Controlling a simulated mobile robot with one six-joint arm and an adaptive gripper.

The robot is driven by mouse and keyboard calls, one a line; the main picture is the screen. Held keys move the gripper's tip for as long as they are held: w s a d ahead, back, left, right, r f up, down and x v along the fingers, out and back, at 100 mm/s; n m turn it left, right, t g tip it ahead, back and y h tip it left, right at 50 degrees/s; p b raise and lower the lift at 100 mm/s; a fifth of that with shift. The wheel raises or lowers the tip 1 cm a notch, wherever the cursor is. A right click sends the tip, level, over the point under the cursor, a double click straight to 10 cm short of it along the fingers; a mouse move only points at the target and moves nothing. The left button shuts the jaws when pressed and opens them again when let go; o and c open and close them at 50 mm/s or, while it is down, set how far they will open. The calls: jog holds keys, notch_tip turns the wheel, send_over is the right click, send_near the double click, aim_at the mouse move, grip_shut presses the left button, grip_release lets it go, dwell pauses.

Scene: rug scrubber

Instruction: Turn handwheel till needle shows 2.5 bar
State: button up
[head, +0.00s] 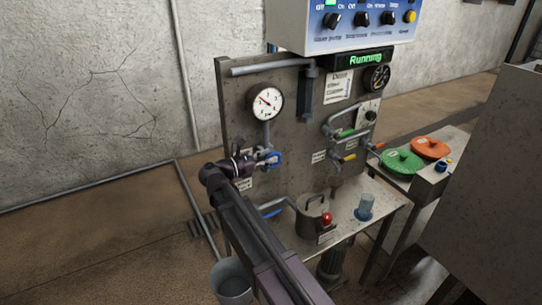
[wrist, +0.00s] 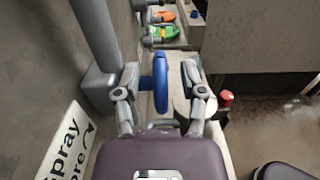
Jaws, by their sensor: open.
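The blue handwheel (head: 274,159) is on the grey panel, below the round gauge. In the wrist view the handwheel (wrist: 160,82) shows edge-on between the two fingers of my gripper (wrist: 162,76). The fingers stand apart on either side of it, with a gap visible at least on the right; contact on the left is hard to tell. In the head view my gripper (head: 264,158) is at the handwheel and partly covers it. The white gauge (head: 266,103) has a red needle pointing to the upper left; its numbers are too small to read exactly.
A grey vertical pipe (wrist: 97,35) stands close to my gripper's left finger. A label with "spray" (wrist: 62,143) is on the panel. A shelf holds a metal pot (head: 312,218), a red knob (head: 327,218) and a blue cup (head: 366,205). A green "Running" display (head: 366,58) is lit.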

jog(key=shift+w+d, duration=0.35)
jog(key=shift+d, duration=0.15)
grip_shut()
jog(key=shift+r+p, duration=0.2)
jog(key=shift+p, duration=0.55)
